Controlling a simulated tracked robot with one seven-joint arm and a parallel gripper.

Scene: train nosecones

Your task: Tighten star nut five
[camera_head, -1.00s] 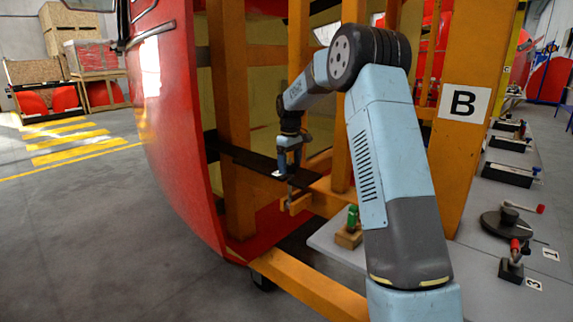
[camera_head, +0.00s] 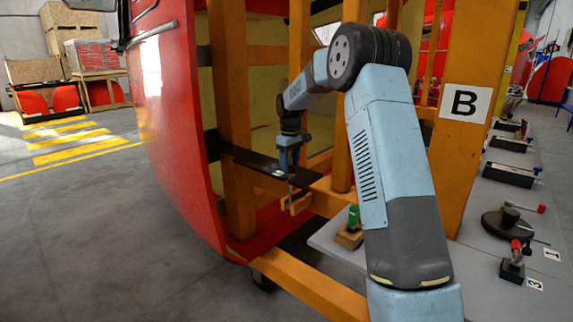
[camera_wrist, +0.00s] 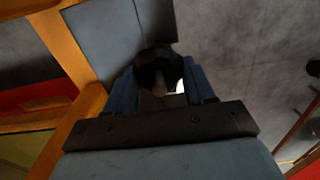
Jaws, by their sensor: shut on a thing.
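My gripper (camera_head: 290,172) points down at the dark flat plate (camera_head: 250,160) beside the red nosecone. In the wrist view, its two blue fingers (camera_wrist: 160,88) are closed on a black rounded knob, the star nut (camera_wrist: 158,66). The nut's lobes are partly hidden by the fingers. In the head view, the nut is too small and covered to make out, and its number cannot be read. A thin stem shows below the fingers, above a small orange bracket (camera_head: 296,206).
Orange frame posts (camera_head: 232,110) and the red nosecone shell (camera_head: 180,130) stand close around my arm. A grey bench top (camera_head: 330,242) below holds a green-topped wooden block (camera_head: 350,236). More clamps and black fixtures (camera_head: 505,222) stand at the right.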

